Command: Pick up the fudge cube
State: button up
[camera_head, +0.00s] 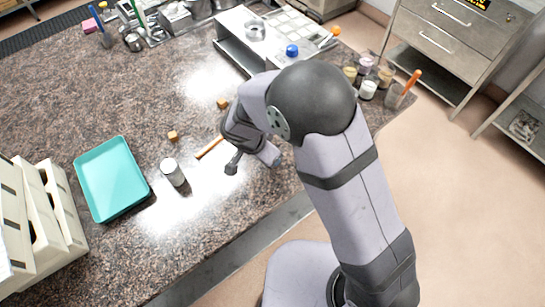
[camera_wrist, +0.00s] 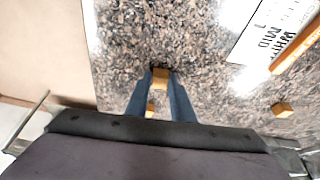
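In the wrist view a small golden-brown fudge cube (camera_wrist: 160,78) is between the tips of my gripper (camera_wrist: 160,72). The two blue-grey fingers stand close on either side of it; I cannot tell whether they press on it. A second brown piece (camera_wrist: 151,110) shows partly beside the left finger, nearer the palm. Another cube (camera_wrist: 282,110) lies on the counter to the right. In the head view two cubes lie on the counter, one left of my arm (camera_head: 172,136) and one above (camera_head: 222,103). My arm hides the gripped area there.
A wooden-coloured stick (camera_head: 209,147) and a white jar (camera_head: 172,172) are left of my arm. A teal tray (camera_head: 112,203) lies farther left, beside cream racks (camera_head: 52,225). A white shelf unit (camera_head: 235,50) and small cups (camera_head: 367,90) stand at the back. The counter's front edge is close.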

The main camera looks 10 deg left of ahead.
grip_shut()
jog(key=shift+r, duration=0.1)
notch_tip(320, 180, up, 10)
jog(key=b, duration=0.2)
jog(key=shift+b, duration=0.4)
